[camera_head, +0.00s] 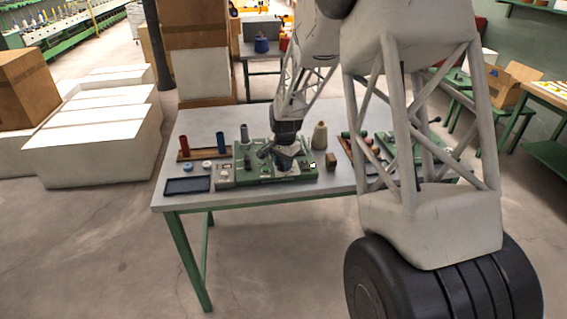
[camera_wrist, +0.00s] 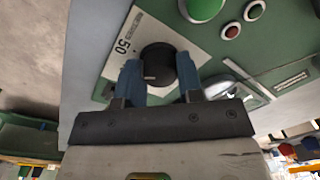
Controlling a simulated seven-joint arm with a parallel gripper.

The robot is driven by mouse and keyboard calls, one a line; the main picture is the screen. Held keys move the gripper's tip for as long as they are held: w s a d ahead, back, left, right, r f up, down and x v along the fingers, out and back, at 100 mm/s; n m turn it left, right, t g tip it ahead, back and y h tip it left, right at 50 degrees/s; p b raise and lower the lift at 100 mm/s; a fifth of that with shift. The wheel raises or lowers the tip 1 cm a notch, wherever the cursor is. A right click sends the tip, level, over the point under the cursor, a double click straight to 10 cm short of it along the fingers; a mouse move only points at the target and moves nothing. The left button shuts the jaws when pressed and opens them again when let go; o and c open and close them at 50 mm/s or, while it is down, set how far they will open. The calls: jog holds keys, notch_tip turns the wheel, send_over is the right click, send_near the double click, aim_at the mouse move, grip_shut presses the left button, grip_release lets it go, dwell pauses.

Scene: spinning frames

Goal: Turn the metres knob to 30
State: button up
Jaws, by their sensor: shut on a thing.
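The green machine panel (camera_head: 248,170) stands on the table, with my gripper (camera_head: 283,155) lowered over its right part. In the wrist view my gripper (camera_wrist: 160,75) has its two blue fingers on either side of a black round knob (camera_wrist: 157,62), shut on it. The knob sits on a white scale plate (camera_wrist: 122,48), on which the number 50 and small lettering show. The rest of the scale and any pointer are hidden by the knob and fingers or too small to read, so I cannot tell the knob's setting.
A blue tray (camera_head: 187,186), a rack with a red and a blue spool (camera_head: 221,143), and a beige cone (camera_head: 320,136) stand around the panel.

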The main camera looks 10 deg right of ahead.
jog(key=n, duration=1.2)
jog(key=shift+w+a, duration=0.1)
dwell(0.4)
jog(key=o, duration=0.9)
jog(key=shift+o, duration=0.2)
jog(key=shift+r, duration=0.1)
notch_tip(320, 180, up, 7)
jog(key=shift+r, duration=0.35)
jog(key=shift+d, duration=0.2)
